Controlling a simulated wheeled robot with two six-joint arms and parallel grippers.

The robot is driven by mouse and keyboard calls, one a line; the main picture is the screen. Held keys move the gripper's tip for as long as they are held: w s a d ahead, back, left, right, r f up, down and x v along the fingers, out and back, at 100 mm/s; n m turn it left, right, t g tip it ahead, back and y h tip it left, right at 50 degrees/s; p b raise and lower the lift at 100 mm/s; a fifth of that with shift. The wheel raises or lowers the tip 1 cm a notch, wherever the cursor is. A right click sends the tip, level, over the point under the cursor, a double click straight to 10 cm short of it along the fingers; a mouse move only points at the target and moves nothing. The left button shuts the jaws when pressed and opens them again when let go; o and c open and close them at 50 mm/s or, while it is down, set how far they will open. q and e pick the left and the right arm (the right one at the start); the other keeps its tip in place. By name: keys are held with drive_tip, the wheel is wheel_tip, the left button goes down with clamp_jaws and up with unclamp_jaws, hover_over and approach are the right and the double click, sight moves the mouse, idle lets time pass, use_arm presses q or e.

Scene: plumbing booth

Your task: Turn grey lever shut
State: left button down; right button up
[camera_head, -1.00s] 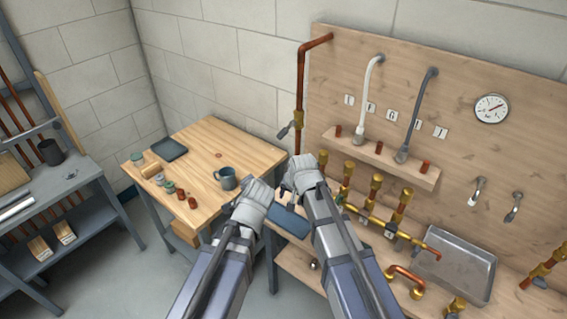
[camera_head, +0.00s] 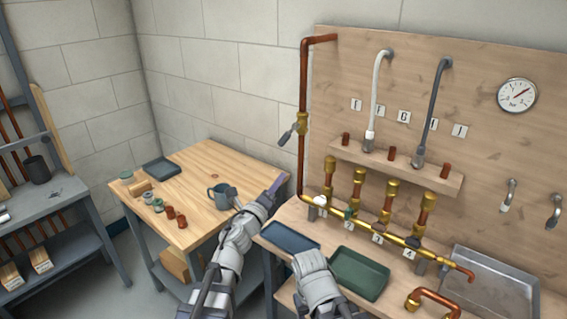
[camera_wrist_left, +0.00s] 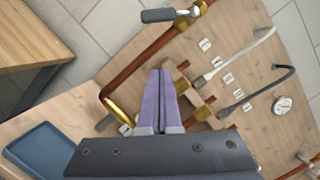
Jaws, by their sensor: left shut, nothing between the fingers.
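The grey lever (camera_head: 288,134) sits on a brass valve (camera_head: 302,124) on the upright copper pipe at the board's left edge. It sticks out from the pipe, slanting down and left. It also shows at the top of the left wrist view (camera_wrist_left: 172,15). My left gripper (camera_head: 278,183) is below and left of the lever, apart from it. Its purple fingers (camera_wrist_left: 160,78) are shut together and empty. My right gripper's wrist shows low in the head view, over the bench; its fingers are not clear, so its opening cannot be told.
A brass manifold (camera_head: 352,213) with several upright stubs runs along the board. A blue tray (camera_head: 290,237), a green tray (camera_head: 360,273) and a metal tray (camera_head: 490,284) lie on the bench. A mug (camera_head: 219,195) stands on the wooden table (camera_head: 215,155). Space around the lever looks clear.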

sight(288, 135)
use_arm(q)
drive_tip(key=w+d+r+p, duration=0.1)
drive_tip(key=w+r+p, duration=0.2)
drive_tip(key=w, duration=0.8)
drive_tip(key=shift+d+r+p, duration=0.2)
drive_tip(key=shift+r+p, duration=0.1)
drive_tip(key=shift+a, duration=0.1)
